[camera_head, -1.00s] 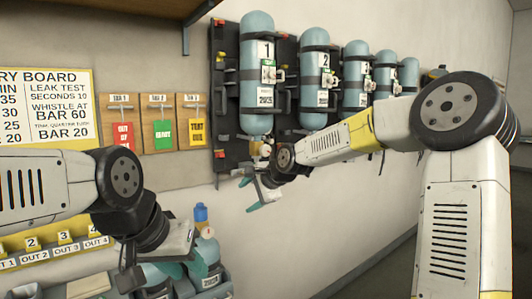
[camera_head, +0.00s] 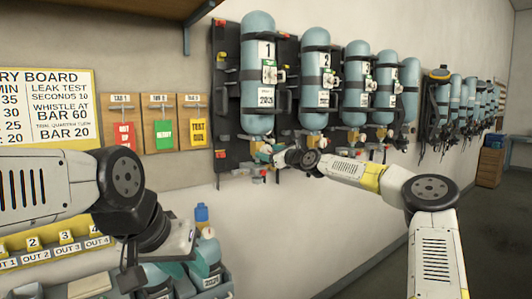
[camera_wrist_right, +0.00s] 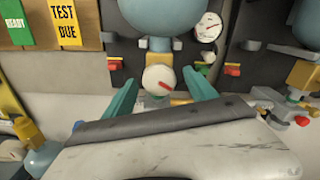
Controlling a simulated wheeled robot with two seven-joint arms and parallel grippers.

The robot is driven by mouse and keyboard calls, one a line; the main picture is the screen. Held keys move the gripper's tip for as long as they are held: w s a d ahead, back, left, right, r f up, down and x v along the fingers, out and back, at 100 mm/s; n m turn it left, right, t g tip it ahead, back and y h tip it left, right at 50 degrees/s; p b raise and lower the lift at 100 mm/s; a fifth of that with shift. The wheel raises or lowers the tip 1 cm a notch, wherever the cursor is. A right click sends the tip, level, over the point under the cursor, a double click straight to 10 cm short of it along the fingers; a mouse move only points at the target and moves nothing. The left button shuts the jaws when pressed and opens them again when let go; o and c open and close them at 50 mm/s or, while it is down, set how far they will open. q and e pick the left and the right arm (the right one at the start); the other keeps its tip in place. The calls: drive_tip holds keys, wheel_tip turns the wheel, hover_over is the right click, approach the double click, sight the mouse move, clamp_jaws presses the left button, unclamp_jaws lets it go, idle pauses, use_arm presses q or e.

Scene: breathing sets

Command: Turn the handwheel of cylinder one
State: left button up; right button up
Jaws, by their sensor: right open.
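Cylinder one (camera_head: 257,75) is a blue tank labelled 1, strapped upright to a dark wall rack. Its rounded lower end (camera_wrist_right: 158,15) shows at the top of the right wrist view. Below it, a pale round handwheel (camera_wrist_right: 158,78) with a red mark faces the camera. My right gripper (camera_head: 262,152) is at the valve under cylinder one. In the wrist view its teal fingers (camera_wrist_right: 160,92) are apart, one on each side of the handwheel; contact cannot be told. My left gripper (camera_head: 188,268) hangs low at left, away from the cylinder; its jaw opening is unclear.
A white gauge (camera_wrist_right: 208,27) sits right of the valve, near red-ended fittings. Cylinder 2 (camera_head: 315,80) and more tanks continue to the right. Tag boards (camera_head: 158,123) hang at left. More tanks (camera_head: 207,250) stand below near my left gripper.

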drive_tip(key=shift+x, duration=1.15)
drive_tip(key=shift+s, duration=0.1)
drive_tip(key=c, duration=1.4)
drive_tip(key=shift+n, duration=0.3)
